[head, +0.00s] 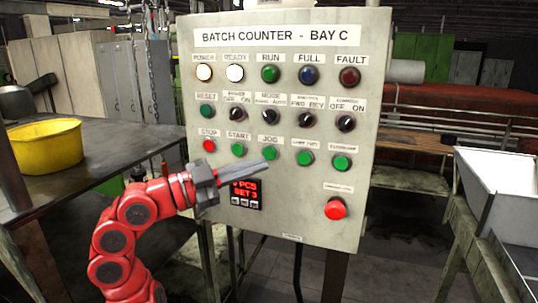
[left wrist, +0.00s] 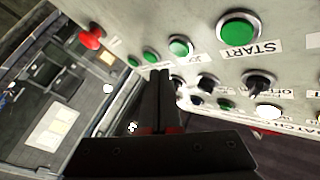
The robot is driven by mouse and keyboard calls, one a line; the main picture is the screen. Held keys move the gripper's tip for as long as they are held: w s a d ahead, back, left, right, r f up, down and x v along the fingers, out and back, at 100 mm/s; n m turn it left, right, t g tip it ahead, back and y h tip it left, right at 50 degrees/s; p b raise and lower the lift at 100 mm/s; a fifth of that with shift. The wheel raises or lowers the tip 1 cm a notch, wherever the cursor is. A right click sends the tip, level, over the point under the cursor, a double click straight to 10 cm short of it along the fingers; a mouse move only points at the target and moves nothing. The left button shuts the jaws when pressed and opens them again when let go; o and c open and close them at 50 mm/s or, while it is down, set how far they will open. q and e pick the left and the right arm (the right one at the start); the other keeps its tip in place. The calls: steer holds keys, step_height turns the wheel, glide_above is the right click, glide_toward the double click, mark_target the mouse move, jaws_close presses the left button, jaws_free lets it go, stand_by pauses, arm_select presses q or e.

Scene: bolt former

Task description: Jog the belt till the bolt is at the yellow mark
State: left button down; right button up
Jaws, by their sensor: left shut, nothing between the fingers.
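A grey control panel (head: 305,270) headed "BATCH COUNTER - BAY C" stands in front of me. Its green JOG button (head: 270,153) is in the lower button row, right of the green START button (head: 238,149). START is also large in the left wrist view (left wrist: 240,28). My left gripper (head: 266,164) is shut and empty, its tips just below JOG in the head view; I cannot tell whether they touch the panel. The fingers also show in the left wrist view (left wrist: 160,74). No belt, bolt or yellow mark is recognisable. My right gripper is out of view.
The POWER (head: 204,73) and READY (head: 235,73) lamps look lit. A red display (head: 246,192) reads "PCS" and "SET 3", partly covered by my gripper. A large red button (head: 335,208) is lower right. A yellow bowl (head: 45,147) stands left, a white chute (head: 500,190) right.

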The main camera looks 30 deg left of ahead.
arm_select(q)
steer(key=shift+s+d, duration=0.2)
steer(key=shift+s, duration=0.55)
steer(key=shift+s+d, duration=0.2)
steer(key=shift+s, duration=0.55)
